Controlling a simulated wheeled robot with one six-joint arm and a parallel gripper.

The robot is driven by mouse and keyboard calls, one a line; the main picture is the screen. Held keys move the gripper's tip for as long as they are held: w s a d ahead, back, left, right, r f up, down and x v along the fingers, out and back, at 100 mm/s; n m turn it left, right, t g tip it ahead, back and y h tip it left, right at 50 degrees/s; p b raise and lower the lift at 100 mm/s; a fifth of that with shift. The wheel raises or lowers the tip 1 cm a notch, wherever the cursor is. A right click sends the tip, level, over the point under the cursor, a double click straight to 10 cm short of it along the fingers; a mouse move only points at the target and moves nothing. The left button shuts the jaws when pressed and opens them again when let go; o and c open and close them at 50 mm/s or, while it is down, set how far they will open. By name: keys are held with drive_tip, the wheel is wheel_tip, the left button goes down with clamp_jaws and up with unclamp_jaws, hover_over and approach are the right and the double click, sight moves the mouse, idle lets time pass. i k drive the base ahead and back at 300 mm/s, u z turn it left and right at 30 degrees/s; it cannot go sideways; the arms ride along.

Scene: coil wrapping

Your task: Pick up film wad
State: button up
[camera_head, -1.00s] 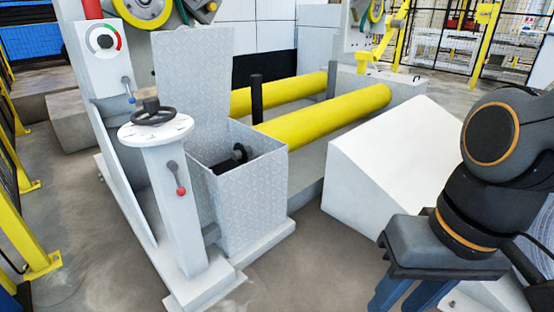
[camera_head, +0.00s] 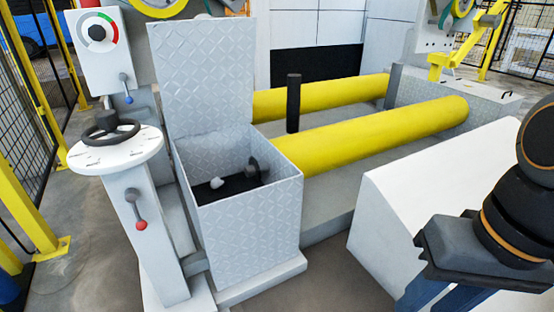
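A small whitish lump that looks like the film wad (camera_head: 217,183) lies inside the open metal box, on its dark floor near the left wall. The box (camera_head: 250,225) has diamond-plate walls, and its lid (camera_head: 202,80) stands upright at the back. My gripper (camera_head: 428,300) is at the lower right, outside the box and well to its right. Its blue fingers point down and are cut off by the lower edge of the picture, so their tips are hidden. I cannot tell whether they hold anything.
A dark round-ended part (camera_head: 253,168) sits in the box by the right wall. A pedestal with a black handwheel (camera_head: 111,130) and a red-knobbed lever (camera_head: 140,224) stands left. A black post (camera_head: 293,103) and yellow rollers (camera_head: 385,133) lie behind. A white sloped block (camera_head: 425,190) stands right.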

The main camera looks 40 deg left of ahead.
sight(216, 182)
drive_tip(key=u, duration=0.6)
drive_tip(key=i, duration=0.8)
drive_tip(key=u, duration=1.3)
drive_tip(key=i, duration=0.4)
drive_tip(key=u, duration=0.4)
